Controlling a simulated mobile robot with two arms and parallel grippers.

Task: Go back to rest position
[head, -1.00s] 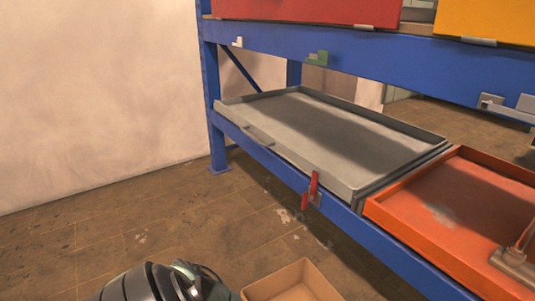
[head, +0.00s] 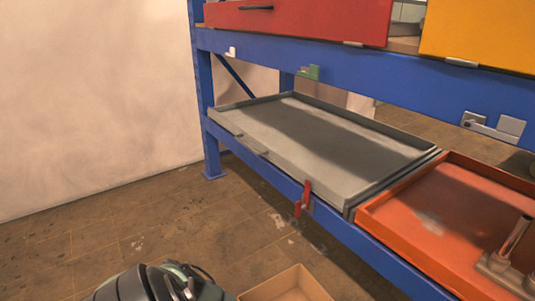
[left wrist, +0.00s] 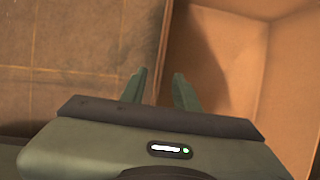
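My left gripper (left wrist: 160,82) shows in the left wrist view, its two dark green fingers apart with nothing between them. It is above the edge of an open cardboard box (left wrist: 225,60), with brown floor to the left. The same box (head: 288,284) shows at the bottom of the head view, next to dark rounded parts of my own body. The left gripper's fingers cannot be made out in the head view. My right gripper is in neither view.
A blue rack (head: 420,85) holds a grey tray (head: 240,140) and an orange tray (head: 385,222) on its lower level. A red box (head: 310,22) and a yellow box (head: 480,35) sit above. A red clip (head: 306,198) is on the lower beam. Tiled floor (head: 110,240) is clear at left.

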